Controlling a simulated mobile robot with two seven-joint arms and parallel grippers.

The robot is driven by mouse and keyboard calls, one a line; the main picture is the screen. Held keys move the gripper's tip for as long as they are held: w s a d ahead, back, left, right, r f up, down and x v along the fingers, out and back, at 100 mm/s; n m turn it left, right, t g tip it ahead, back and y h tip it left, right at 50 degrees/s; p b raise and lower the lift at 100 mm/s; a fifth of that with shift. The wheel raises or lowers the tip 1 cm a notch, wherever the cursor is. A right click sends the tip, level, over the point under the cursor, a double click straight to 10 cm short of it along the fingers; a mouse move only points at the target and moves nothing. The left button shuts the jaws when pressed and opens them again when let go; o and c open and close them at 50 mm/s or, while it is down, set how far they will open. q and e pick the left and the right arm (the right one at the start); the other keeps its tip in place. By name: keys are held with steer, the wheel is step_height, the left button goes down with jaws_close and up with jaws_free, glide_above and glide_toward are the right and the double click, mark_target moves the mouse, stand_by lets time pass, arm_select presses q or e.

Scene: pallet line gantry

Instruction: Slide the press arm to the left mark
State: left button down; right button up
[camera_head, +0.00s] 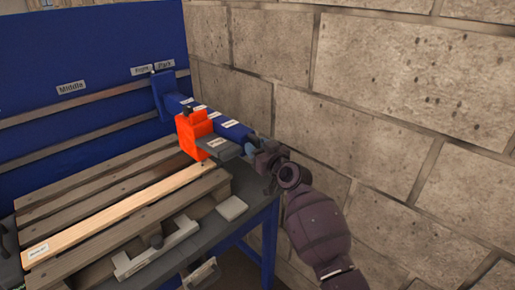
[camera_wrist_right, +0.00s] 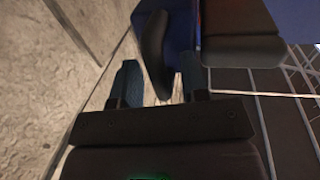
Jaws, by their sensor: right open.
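The blue press arm (camera_head: 236,131) reaches out from the blue back panel at its right end, near the labels Right (camera_head: 141,70) and Park (camera_head: 166,65). An orange press head (camera_head: 188,133) hangs on it. My right gripper (camera_head: 257,143) is at the press arm's front end. In the right wrist view my right gripper (camera_wrist_right: 162,84) has its fingers apart, with a dark rounded handle (camera_wrist_right: 155,45) reaching down between them; I cannot tell if they touch it. The Middle label (camera_head: 71,87) is on the panel to the left. No left mark shows. My left gripper is out of view.
A wooden pallet (camera_head: 75,205) lies on the table under the press arm, with one lighter board (camera_head: 125,208). A grey bracket (camera_head: 155,250) and a small pale block (camera_head: 231,208) lie in front. A stone block wall (camera_head: 380,90) stands close on the right.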

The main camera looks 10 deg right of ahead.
steer(key=shift+c, duration=0.2)
jaws_close()
